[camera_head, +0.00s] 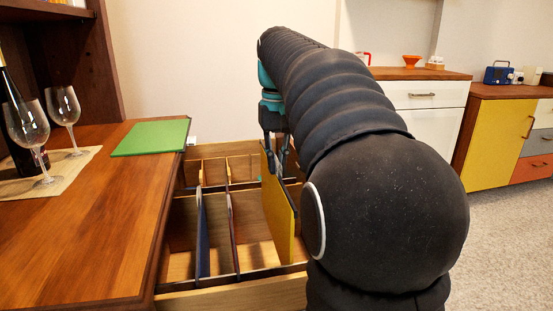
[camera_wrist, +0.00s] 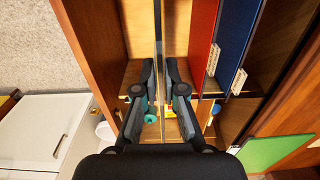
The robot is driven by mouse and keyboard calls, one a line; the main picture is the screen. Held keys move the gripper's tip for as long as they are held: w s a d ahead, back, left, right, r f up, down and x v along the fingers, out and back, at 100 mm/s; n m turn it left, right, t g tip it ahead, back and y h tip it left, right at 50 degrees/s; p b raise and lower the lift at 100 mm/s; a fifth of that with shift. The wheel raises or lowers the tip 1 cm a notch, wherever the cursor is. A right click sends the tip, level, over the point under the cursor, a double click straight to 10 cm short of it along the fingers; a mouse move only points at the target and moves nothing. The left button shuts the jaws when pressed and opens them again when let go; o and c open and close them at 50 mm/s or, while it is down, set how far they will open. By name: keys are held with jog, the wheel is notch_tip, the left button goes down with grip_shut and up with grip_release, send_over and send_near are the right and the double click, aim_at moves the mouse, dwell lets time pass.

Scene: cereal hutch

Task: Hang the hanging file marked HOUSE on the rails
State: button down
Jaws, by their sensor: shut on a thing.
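My gripper (camera_head: 275,132) is shut on the top edge of a yellow hanging file (camera_head: 279,208); my arm covers part of it. The file hangs upright, lengthwise, in or just over the right part of the open wooden drawer. In the wrist view the fingers (camera_wrist: 159,68) pinch the file, seen edge-on as a thin strip (camera_wrist: 159,30). No HOUSE mark is readable. The dark front rail (camera_head: 215,284) runs along the drawer's front; whether the file's hooks touch the rails I cannot tell.
A blue file (camera_head: 202,238) and a red file (camera_head: 233,235) hang left of the yellow one; their tabs are unreadable. A green folder (camera_head: 150,138) lies on the desk (camera_head: 95,235), with wine glasses (camera_head: 30,130) at left. My arm hides the drawer's right side.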

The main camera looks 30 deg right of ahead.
aim_at(277, 191)
jog(key=shift+f+b, duration=3.75)
jog(key=shift+f, duration=2.5)
jog(key=c, duration=0.9)
grip_release()
jog(key=shift+o, duration=0.2)
jog(key=shift+r, duration=0.15)
jog(key=shift+r+p, duration=2.45)
jog(key=shift+p, duration=0.2)
